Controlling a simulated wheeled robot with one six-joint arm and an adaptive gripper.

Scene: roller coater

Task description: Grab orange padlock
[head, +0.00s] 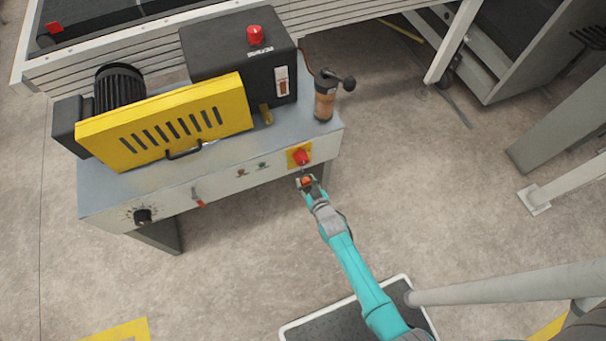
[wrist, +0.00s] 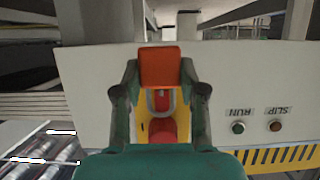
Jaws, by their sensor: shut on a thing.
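The orange padlock (wrist: 160,68) is between the two fingers of my gripper (wrist: 160,75) in the wrist view. Its shackle reaches toward the red rotary switch (wrist: 162,130) on its yellow plate; I cannot tell whether the shackle still passes through the switch. In the head view my gripper (head: 307,183) is at the machine's front panel, just below the red switch (head: 301,157). The padlock (head: 306,181) shows there as a small orange patch between the fingers. The fingers are shut on the padlock's body.
The machine's front panel (head: 225,177) carries a black dial (head: 142,215) at left and small run and slip buttons. A yellow guard (head: 165,122) and a black box stand on top. A dark mat (head: 320,325) with a white rim lies on the floor.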

